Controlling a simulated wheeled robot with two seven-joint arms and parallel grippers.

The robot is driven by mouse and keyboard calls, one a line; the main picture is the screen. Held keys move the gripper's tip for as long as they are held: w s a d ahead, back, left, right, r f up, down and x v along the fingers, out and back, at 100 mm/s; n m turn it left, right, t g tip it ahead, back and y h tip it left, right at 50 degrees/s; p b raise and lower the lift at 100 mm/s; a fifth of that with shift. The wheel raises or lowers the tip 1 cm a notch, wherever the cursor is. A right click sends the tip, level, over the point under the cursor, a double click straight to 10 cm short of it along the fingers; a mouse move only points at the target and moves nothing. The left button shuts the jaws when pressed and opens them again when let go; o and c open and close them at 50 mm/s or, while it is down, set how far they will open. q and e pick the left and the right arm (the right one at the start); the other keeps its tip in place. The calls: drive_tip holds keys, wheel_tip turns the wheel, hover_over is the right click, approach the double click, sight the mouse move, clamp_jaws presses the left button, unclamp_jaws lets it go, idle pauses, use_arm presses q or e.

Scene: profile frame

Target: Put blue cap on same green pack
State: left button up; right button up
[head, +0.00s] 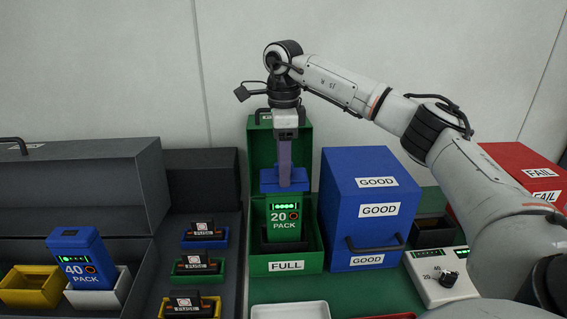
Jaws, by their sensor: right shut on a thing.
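My right gripper (284,165) points straight down from above the green box and is shut on the blue cap (268,184). The cap sits directly over the top of the green pack (284,222), and no gap shows between them. The pack is labelled "20 PACK", has a lit row of green lights and stands upright in the open green box (286,266) labelled "FULL". The fingers hide part of the cap. My left gripper is not in view.
A closed blue "GOOD" box (372,230) stands just right of the green box, with a red "FAIL" box (520,165) beyond. Fuses stand in coloured trays (205,240). A dial box (440,277) and white tray (290,311) lie in front.

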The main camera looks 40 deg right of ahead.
drive_tip(key=shift+f+b, duration=0.3)
drive_tip(key=shift+f, duration=0.7)
drive_tip(key=o, duration=1.1)
drive_tip(key=shift+r, duration=0.1)
wheel_tip(320, 180, up, 10)
drive_tip(key=shift+r, duration=0.1)
